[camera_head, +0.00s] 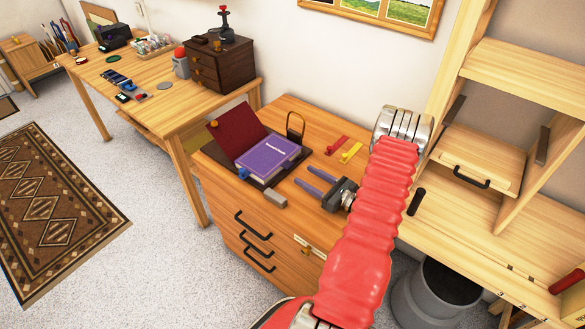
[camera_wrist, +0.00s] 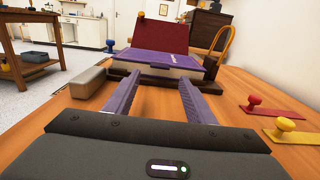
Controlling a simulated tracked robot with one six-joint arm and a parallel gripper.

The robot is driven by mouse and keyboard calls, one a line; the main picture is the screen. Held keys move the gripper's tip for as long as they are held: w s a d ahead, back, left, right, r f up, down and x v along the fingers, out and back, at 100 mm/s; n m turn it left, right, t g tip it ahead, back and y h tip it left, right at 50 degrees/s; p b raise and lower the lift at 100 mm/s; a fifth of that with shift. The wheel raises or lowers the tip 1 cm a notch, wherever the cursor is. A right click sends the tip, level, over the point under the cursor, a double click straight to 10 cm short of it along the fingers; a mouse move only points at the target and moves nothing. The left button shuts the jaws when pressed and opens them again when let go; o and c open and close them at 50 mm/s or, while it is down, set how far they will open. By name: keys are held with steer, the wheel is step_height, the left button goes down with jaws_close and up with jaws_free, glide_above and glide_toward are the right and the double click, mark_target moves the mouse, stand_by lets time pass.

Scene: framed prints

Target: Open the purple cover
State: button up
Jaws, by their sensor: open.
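The purple cover (camera_head: 268,155) belongs to a thick book-like box with pale sides. It lies shut inside an open case with a raised dark red lid (camera_head: 236,129), on top of the wooden cabinet. A blue knob (camera_head: 243,173) sits at its near left corner. In the wrist view the purple cover (camera_wrist: 172,60) is straight ahead, beyond the fingertips. My gripper (camera_head: 305,178) is open and empty, low over the cabinet top. Its two purple fingers (camera_wrist: 157,88) point at the near side of the box, apparently without touching it.
A grey-beige block (camera_wrist: 88,82) lies left of my fingers. Red (camera_head: 337,145) and yellow (camera_head: 351,152) knobbed pieces lie to the right. Wooden shelving (camera_head: 490,150) stands at the right.

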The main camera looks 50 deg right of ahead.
steer(key=w, duration=0.7)
steer(key=shift+w+a+r, duration=0.1)
steer(key=shift+w+a, duration=0.15)
steer(key=shift+a, duration=0.1)
steer(key=shift+c, duration=0.5)
jaws_close()
